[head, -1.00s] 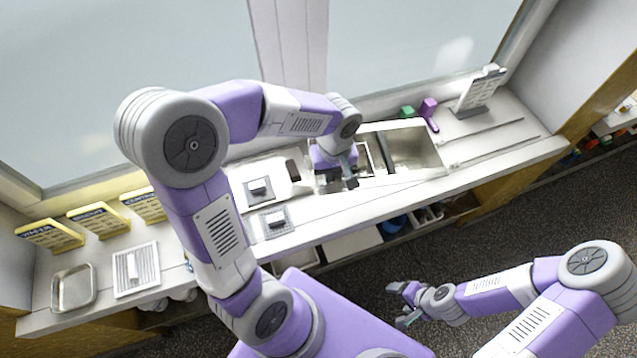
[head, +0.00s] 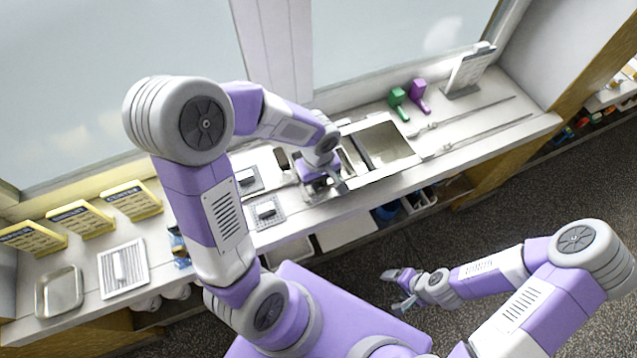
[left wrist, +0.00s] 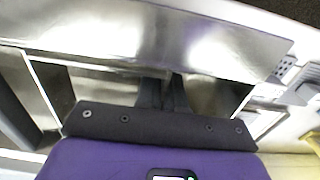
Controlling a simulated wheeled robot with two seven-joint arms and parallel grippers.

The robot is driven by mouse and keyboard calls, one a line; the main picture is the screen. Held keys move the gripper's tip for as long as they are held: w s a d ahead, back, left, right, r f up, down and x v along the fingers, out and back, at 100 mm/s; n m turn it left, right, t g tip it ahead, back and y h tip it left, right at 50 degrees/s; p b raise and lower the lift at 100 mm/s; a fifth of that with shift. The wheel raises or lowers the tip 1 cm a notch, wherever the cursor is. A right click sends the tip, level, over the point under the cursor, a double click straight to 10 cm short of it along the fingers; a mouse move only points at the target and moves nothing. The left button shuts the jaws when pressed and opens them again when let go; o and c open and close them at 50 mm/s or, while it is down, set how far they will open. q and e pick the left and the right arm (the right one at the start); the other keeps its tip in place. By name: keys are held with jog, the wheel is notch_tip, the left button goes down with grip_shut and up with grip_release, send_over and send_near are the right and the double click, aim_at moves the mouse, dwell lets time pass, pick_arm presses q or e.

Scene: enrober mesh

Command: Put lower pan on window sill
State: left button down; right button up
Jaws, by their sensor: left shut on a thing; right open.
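My left gripper (head: 338,184) is low at the counter's front edge, just left of the metal basin. In the left wrist view its dark fingers (left wrist: 163,93) are shut at the edge of a broad shiny metal piece (left wrist: 150,35). This looks like the lower pan, but its full outline is hidden. In the head view my arm and gripper cover most of that spot. My right gripper (head: 400,290) is open and empty over the floor, away from the counter. The pale sill (head: 345,103) runs behind the counter below the window.
A metal basin (head: 388,146) lies right of my left gripper. Green (head: 398,98) and purple (head: 419,94) tools, thin rods and a sign stand farther right. Yellow signs (head: 82,219), a square metal tray (head: 60,291) and a white grate (head: 123,268) are at left.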

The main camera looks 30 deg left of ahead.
pick_arm(q)
jog(key=shift+f, duration=0.15)
jog(key=shift+f, duration=0.1)
jog(key=c, duration=1.3)
grip_release()
jog(key=shift+o, duration=0.2)
jog(key=shift+r, duration=0.2)
notch_tip(320, 180, up, 12)
jog(key=p, duration=0.3)
